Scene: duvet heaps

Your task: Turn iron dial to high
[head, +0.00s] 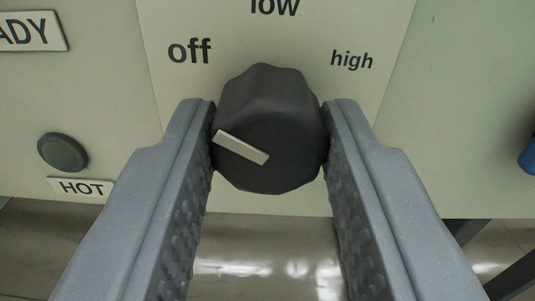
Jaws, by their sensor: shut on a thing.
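The iron dial (268,110) is a dark grey, lobed knob in the middle of the head view, on a pale panel. Its light pointer bar (241,147) runs from the knob's middle to its left edge and up a little, on the side of the "off" label (189,51). The "low" label (274,7) is above the knob, cut by the top edge, and the "high" label (352,60) is at its upper right. My gripper (268,128) is shut on the dial, one finger on its left side and one on its right.
A round dark button or lamp (62,152) sits at the left above a "HOT" label (82,187). A partly cut "READY" label (30,32) is at the upper left. A blue thing (528,157) shows at the right edge. Below the panel is a shiny floor (265,255).

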